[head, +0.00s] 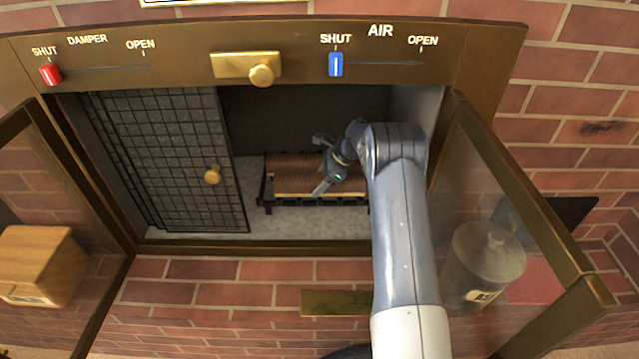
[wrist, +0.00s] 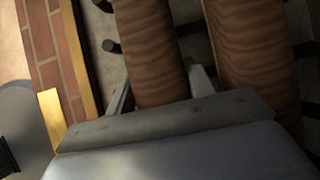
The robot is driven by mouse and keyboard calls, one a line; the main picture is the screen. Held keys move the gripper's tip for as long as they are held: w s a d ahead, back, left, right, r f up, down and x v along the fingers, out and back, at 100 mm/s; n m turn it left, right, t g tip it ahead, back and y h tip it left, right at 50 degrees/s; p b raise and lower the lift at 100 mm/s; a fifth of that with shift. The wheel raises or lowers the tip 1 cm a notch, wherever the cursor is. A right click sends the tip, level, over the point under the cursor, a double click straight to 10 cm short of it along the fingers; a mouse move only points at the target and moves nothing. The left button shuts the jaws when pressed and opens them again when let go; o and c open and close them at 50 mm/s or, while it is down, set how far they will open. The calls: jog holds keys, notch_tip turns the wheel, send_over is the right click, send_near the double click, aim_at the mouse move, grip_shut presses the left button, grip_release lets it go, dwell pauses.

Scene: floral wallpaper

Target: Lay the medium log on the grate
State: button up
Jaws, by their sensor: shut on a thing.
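The black grate (head: 266,200) stands on the firebox floor in the head view. Two brown logs lie side by side across it, a rear log (head: 296,162) and a front log (head: 292,186). My gripper (head: 326,180) reaches in from the right, over the right part of the logs. In the wrist view its jaws (wrist: 160,92) are shut on one log, which I take to be the medium log (wrist: 150,45), at the front. The other log (wrist: 250,60) lies beside it, outside the jaws. Whether the held log rests on the bars or hangs just above is unclear.
A dark mesh screen (head: 165,150) with a brass knob covers the left of the opening. The glass doors stand open left (head: 70,180) and right (head: 515,190). A lidded canister (head: 482,265) shows behind the right door, a wooden box (head: 40,262) at left.

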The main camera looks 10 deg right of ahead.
aim_at(316, 176)
jog(key=o, duration=1)
jog(key=shift+f, duration=0.1)
jog(key=shift+o, duration=0.2)
jog(key=p+v, duration=0.4)
jog(key=v, duration=0.8)
jog(key=b+x, duration=0.4)
jog(key=x, duration=0.8)
jog(key=shift+a, duration=0.1)
notch_tip(316, 176, up, 4)
jog(key=shift+r+p, duration=0.2)
jog(key=shift+p, duration=0.55)
